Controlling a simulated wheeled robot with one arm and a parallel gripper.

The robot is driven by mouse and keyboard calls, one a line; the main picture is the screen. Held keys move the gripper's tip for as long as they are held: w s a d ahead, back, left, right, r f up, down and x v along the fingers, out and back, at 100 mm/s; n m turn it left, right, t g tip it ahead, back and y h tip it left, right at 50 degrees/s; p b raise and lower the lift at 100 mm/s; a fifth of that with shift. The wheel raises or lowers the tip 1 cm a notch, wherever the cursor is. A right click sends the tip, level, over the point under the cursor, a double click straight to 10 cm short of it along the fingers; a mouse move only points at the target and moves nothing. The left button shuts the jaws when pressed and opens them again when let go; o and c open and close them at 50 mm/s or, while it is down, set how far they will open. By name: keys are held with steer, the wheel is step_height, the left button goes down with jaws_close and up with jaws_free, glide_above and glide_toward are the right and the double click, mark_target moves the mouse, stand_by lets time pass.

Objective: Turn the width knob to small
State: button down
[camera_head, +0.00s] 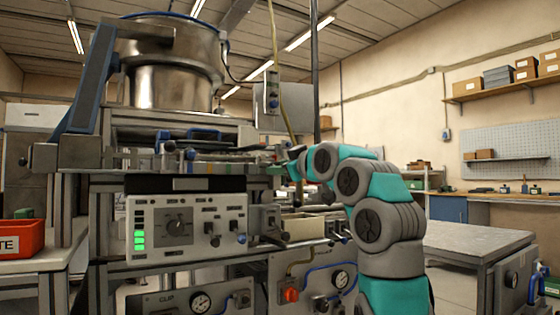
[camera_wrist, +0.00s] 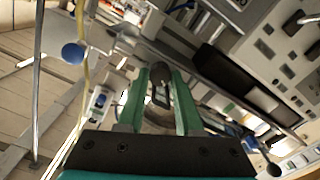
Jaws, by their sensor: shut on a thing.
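My gripper (camera_wrist: 160,82) shows in the wrist view with its two green fingers closed on a dark grey knob (camera_wrist: 160,72), which sticks up between the fingertips. No label on it can be read, so I cannot tell its setting. In the head view my gripper (camera_head: 291,168) is at the machine's right side, at the height of its feeding track, mostly hidden by my wrist, and the held knob cannot be made out there. A separate dial (camera_head: 179,227) sits on the white control panel (camera_head: 150,246), apart from my gripper.
A large steel bowl (camera_head: 165,85) stands on top of the machine. A red bin (camera_head: 22,238) is at the left. A grey table (camera_head: 475,240) stands at the right.

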steer(key=shift+n+p, duration=1.3)
steer(key=shift+n, duration=1.6)
steer(key=c, duration=0.6)
jaws_free()
steer(key=shift+b+v, duration=2.2)
steer(key=shift+v, duration=1.7)
